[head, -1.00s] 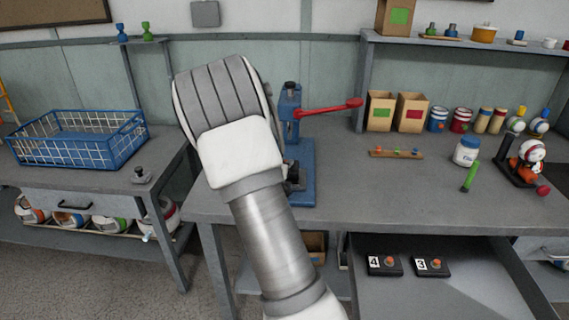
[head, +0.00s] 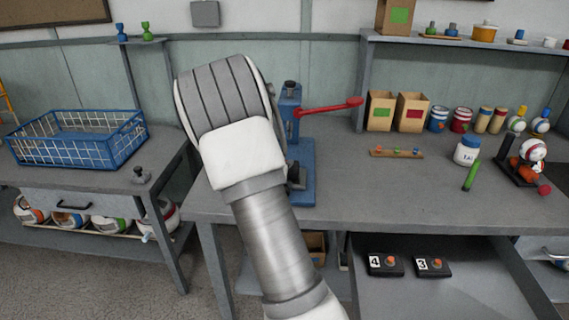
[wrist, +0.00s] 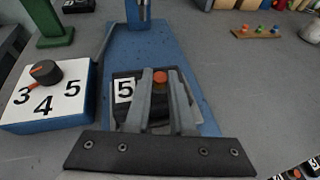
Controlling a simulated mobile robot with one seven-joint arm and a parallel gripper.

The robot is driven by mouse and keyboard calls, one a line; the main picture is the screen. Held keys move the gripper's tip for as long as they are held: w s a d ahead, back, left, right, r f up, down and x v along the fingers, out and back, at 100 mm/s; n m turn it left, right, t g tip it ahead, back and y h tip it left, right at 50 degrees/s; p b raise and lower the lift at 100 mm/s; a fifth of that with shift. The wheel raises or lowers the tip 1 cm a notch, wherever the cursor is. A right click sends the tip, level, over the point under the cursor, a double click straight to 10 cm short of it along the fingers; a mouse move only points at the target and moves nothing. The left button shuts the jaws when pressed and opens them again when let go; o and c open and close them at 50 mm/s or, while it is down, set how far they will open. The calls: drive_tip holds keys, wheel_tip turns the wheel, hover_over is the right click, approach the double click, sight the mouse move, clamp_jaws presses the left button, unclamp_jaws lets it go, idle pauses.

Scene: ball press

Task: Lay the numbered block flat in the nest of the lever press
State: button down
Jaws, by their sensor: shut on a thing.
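In the wrist view, the dark block (wrist: 123,90) marked 5 has an orange knob (wrist: 160,77) and is between the fingers of my gripper (wrist: 160,88). My gripper is shut on it. The block is over the blue base of the lever press (wrist: 197,62), and it looks about level. A grey edge shows beside it; the fingers hide much of the nest, so I cannot tell whether the block touches it. In the head view, the lever press (head: 306,160) stands behind my arm, with its red lever (head: 330,108) out to the right. My arm hides the gripper there.
A white-topped dial box (wrist: 45,100) with numbers 3, 4, 5 stands close left of the press, its pointer toward 3. Blocks marked 4 (head: 385,264) and 3 (head: 432,266) lie in the open drawer (head: 455,295).

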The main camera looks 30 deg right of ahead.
drive_tip(key=shift+f+b, duration=0.65)
drive_tip(key=c, duration=0.7)
unclamp_jaws()
drive_tip(key=p+v, duration=0.3)
drive_tip(key=v, duration=1.4)
drive_tip(key=shift+s+a+r, duration=0.1)
drive_tip(key=shift+s, duration=0.1)
